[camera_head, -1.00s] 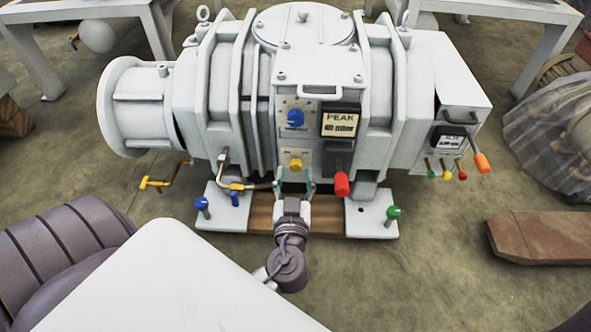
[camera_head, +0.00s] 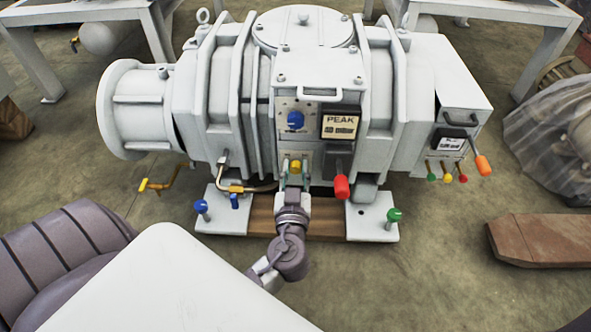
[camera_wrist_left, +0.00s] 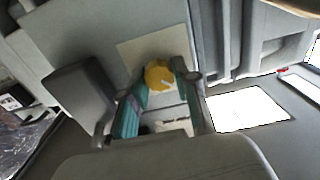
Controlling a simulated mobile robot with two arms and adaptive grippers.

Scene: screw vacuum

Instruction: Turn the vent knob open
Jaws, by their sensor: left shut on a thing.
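A yellow knob (camera_head: 296,163) sits on the front panel of the white vacuum machine (camera_head: 400,90). A blue knob (camera_head: 295,120) is above it on the same panel. My left gripper (camera_head: 295,170) reaches up from below and is shut on the yellow knob. In the left wrist view the yellow knob (camera_wrist_left: 159,75) shows between the two teal fingertips (camera_wrist_left: 158,88). The fingers hide its sides, and its label is too small to read. My right gripper is in neither view.
A red-handled lever (camera_head: 341,186) hangs close to the right of my gripper. A bent brass pipe (camera_head: 238,186) is to its left. Green (camera_head: 394,214) and blue (camera_head: 201,206) knobs stand on the base plates. A brown slab (camera_head: 540,238) lies on the floor at right.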

